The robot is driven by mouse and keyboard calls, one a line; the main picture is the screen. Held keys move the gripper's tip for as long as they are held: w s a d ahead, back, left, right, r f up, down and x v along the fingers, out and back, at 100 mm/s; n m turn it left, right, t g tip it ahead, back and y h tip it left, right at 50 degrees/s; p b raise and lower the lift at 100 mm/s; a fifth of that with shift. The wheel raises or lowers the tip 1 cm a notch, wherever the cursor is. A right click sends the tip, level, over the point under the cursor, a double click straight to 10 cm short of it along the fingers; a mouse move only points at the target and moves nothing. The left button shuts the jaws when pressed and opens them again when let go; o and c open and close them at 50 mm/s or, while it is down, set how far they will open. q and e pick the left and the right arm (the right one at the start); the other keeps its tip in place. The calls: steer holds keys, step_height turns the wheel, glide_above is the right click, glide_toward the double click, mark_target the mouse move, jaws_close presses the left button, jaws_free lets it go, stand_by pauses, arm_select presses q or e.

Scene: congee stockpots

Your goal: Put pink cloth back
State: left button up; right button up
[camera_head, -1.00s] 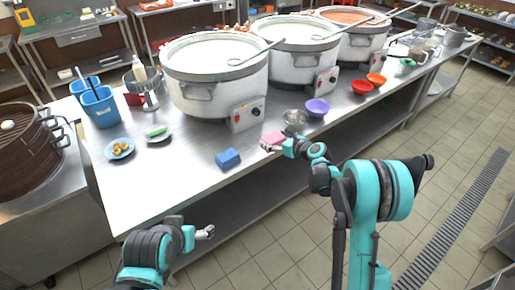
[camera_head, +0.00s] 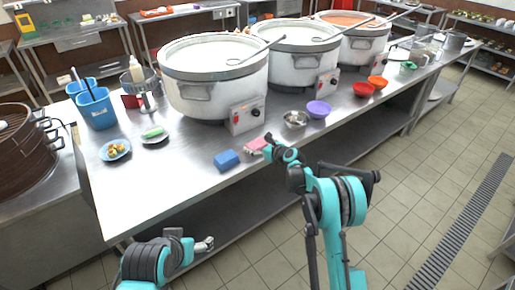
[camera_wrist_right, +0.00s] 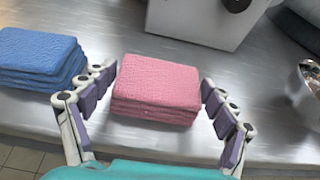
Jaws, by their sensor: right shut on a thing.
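The pink cloth (camera_head: 257,145) is a folded stack at the front edge of the steel counter, just right of the folded blue cloth (camera_head: 227,159). In the right wrist view the pink cloth (camera_wrist_right: 156,88) lies between the two fingers of my right gripper (camera_wrist_right: 158,100), their tips against its sides. It looks level and at or very near the counter top. The blue cloth (camera_wrist_right: 40,60) is left of it, with the left finger between them. In the head view my right gripper (camera_head: 268,148) partly covers the pink cloth. My left gripper (camera_head: 205,244) is empty, off the counter's front edge.
Large white stockpots (camera_head: 213,95) stand behind the cloths, with a control box (camera_head: 246,115) close behind. A metal bowl (camera_head: 296,119) and a purple bowl (camera_head: 318,109) are to the right. The counter (camera_head: 160,190) is clear at front left.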

steer(key=shift+s+r, duration=0.1)
steer(key=shift+r, duration=0.05)
steer(key=o, duration=1.1)
steer(key=shift+f, duration=0.2)
steer(key=shift+c, duration=0.2)
steer(key=shift+r, duration=0.1)
steer(key=shift+d+r, duration=0.1)
steer(key=shift+r, duration=0.1)
steer(key=p+v, duration=0.3)
steer(key=v, duration=0.9)
